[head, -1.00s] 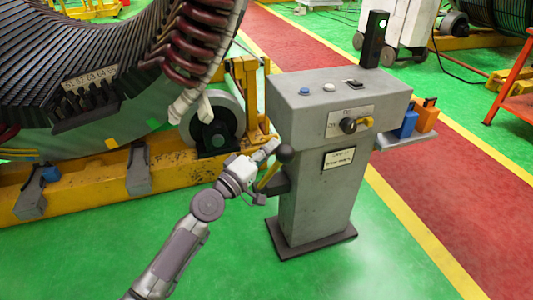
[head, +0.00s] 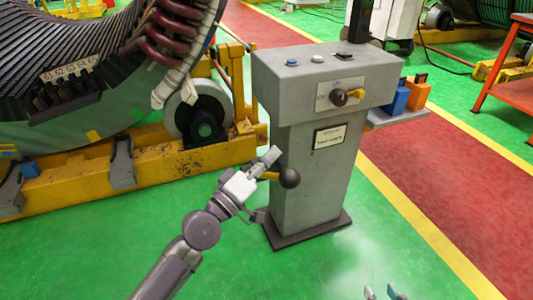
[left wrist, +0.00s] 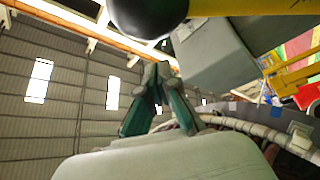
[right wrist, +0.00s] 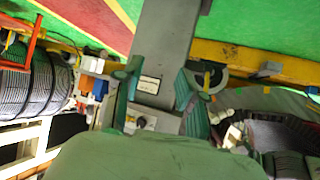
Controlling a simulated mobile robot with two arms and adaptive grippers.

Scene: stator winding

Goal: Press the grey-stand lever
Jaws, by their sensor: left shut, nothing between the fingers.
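The grey stand (head: 312,185) is upright on the green floor. Its lever, a yellow rod (head: 268,175) with a black ball knob (head: 289,178), sticks out about level from its left side. My left gripper (head: 274,155) is shut and empty, with its fingertips just above the rod beside the knob; I cannot tell whether they touch. In the left wrist view the shut fingertips (left wrist: 158,72) sit close to the black knob (left wrist: 145,14) and yellow rod (left wrist: 255,8). My right gripper (right wrist: 158,82) is open and empty, facing the stand; its tips (head: 383,293) show at the head view's bottom edge.
A side shelf holds blue and orange bins (head: 417,93). The big stator (head: 75,90) rests on a yellow frame (head: 75,180) at left. Floor in front is clear.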

